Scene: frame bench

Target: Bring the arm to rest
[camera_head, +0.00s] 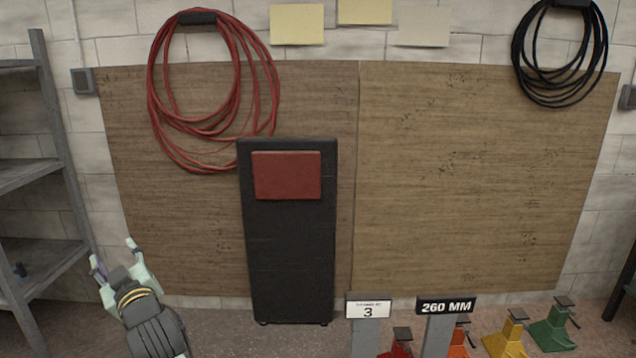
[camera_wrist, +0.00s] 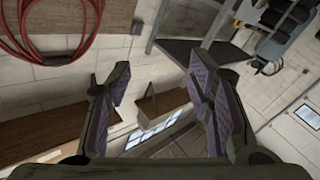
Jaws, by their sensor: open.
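My gripper (camera_head: 116,262) is at the lower left of the head view, raised in front of the wooden wall panel, with its fingers pointing up and to the left. In the wrist view the two fingers (camera_wrist: 160,92) stand wide apart with purple pads facing each other. Nothing is between them. The wrist view looks past the fingers at a wall, a window and shelving. The rest of my arm is mostly out of the head view.
A grey shelf rack (camera_head: 52,165) stands at the left, near my gripper. A dark upright board (camera_head: 288,250) with a red pad (camera_head: 287,175) stands in the middle.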

